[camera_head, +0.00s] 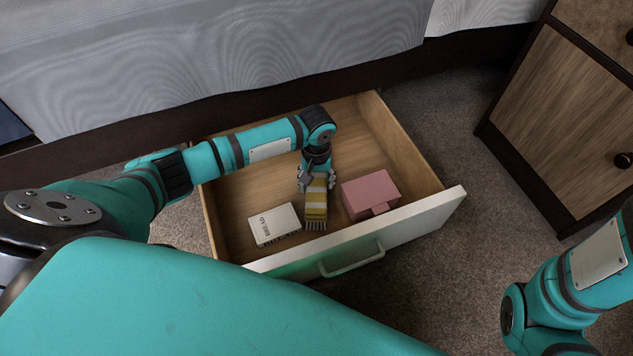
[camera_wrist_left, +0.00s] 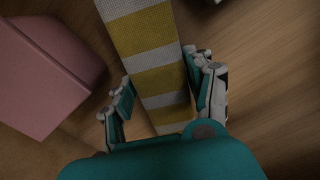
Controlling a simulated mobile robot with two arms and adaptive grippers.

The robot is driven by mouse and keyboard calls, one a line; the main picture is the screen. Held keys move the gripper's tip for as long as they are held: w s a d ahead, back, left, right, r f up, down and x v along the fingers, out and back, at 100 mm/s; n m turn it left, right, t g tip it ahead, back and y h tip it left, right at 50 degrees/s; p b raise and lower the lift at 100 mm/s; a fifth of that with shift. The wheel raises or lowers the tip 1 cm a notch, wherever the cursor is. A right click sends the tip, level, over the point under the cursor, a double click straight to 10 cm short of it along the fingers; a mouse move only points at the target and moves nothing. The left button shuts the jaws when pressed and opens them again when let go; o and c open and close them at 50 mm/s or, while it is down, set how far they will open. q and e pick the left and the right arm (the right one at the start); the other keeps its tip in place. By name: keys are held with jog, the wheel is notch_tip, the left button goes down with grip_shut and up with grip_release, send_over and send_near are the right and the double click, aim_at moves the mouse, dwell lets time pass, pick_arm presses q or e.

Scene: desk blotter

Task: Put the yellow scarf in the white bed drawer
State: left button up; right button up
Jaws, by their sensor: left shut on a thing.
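The yellow scarf (camera_head: 316,204), with yellow and white stripes and a fringed end, is in the open bed drawer (camera_head: 408,221), which has a white front and a wooden inside. My left gripper (camera_head: 317,182) reaches down into the drawer and is shut on the scarf near its far end. In the left wrist view the scarf (camera_wrist_left: 146,35) runs between the two fingers (camera_wrist_left: 162,97) of my left gripper. Whether the scarf touches the drawer floor is hard to tell. My right arm shows at the lower right, but its gripper is out of view.
In the drawer, a pink box (camera_head: 369,193) stands right of the scarf and a white box with lettering (camera_head: 274,225) lies left of it. The bed (camera_head: 200,60) is behind. A wooden nightstand (camera_head: 560,105) stands at the right. The drawer's back part is bare.

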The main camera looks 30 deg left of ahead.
pick_arm(q)
jog(key=shift+f, duration=0.15)
jog(key=o, duration=1.2)
